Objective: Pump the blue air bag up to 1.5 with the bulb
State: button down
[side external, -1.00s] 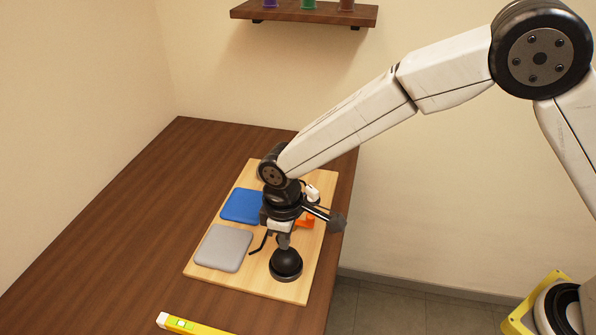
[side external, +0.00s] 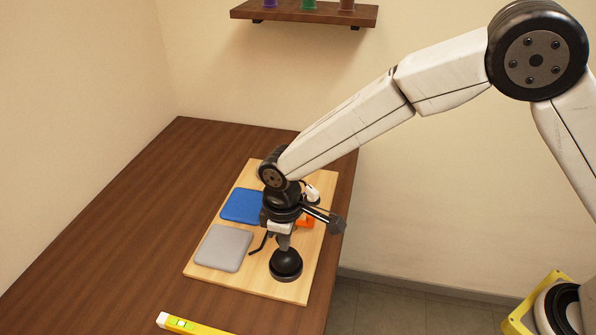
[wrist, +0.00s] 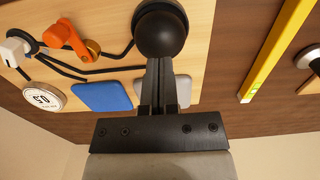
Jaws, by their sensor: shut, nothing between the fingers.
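The blue air bag (side external: 240,206) lies flat-looking on the wooden board, left of my gripper; it also shows in the wrist view (wrist: 103,97). The black bulb (side external: 286,265) stands at the board's near right part; in the wrist view the bulb (wrist: 160,32) is round and dark. My gripper (side external: 284,243) points down over the bulb with its fingers together and empty. In the wrist view its fingertips (wrist: 158,62) meet the bulb's edge; whether they touch or press it I cannot tell. A round white dial (wrist: 45,97) shows in the wrist view, its needle unreadable.
A grey pad (side external: 223,248) lies beside the blue bag. An orange lever (wrist: 66,36), a white fitting (wrist: 14,50) and black hoses are on the board. A yellow level (side external: 190,324) lies at the table's near edge. The table left of the board is clear.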

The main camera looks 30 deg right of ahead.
jog(key=shift+f, duration=0.3)
jog(key=shift+f, duration=1.55)
jog(key=shift+r, duration=2.05)
jog(key=shift+f, duration=0.7)
jog(key=shift+f, duration=0.4)
